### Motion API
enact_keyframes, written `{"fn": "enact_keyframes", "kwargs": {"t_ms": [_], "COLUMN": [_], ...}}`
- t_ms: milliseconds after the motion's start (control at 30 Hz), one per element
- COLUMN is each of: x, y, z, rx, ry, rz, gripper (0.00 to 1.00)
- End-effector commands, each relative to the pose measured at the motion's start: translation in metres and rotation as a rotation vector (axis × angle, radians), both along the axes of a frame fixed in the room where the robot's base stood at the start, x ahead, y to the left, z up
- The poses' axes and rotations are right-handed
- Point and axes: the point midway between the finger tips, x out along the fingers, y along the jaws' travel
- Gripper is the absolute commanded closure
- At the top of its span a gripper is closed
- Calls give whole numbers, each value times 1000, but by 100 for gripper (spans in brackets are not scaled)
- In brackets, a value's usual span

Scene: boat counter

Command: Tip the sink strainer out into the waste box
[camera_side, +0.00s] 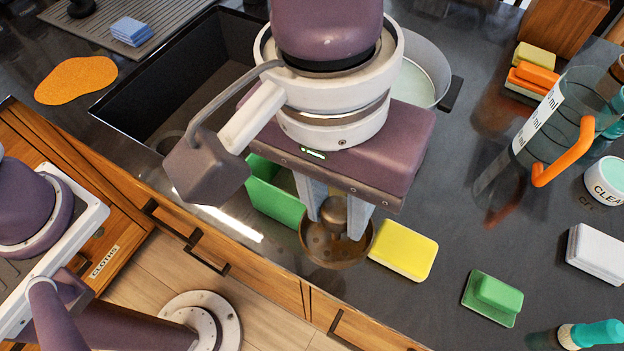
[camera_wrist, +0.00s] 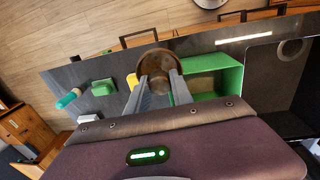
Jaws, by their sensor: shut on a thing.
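The sink strainer (camera_side: 322,250) is a brown, round perforated dish with a central knob. My gripper (camera_side: 335,212) is shut on its knob and holds it near the front edge of the counter. In the wrist view, the strainer (camera_wrist: 152,62) sits between the fingertips of my gripper (camera_wrist: 158,84). A green open-topped box (camera_side: 270,200), which looks like the waste box, stands just left of the strainer, partly hidden by my gripper. In the wrist view the green box (camera_wrist: 228,72) is right of the strainer, beside it. Whether the strainer holds anything is not clear.
A yellow sponge (camera_side: 403,250) lies right of the strainer, and a green scrubber (camera_side: 492,297) farther right. The black sink (camera_side: 175,85) is behind left. A clear jug (camera_side: 555,125) with an orange handle stands at right. A round pan (camera_side: 415,80) is behind my gripper.

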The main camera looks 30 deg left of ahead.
Motion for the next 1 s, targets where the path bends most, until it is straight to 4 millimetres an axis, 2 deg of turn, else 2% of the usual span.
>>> {"fn": "enact_keyframes", "kwargs": {"t_ms": [333, 700, 1000], "x": [0, 0, 1], "y": [0, -1, 1], "z": [1, 54, 60], "rx": [-1, -3, 0], "ry": [2, 2, 3], "rz": [0, 0, 1], "gripper": [100, 100, 100]}}
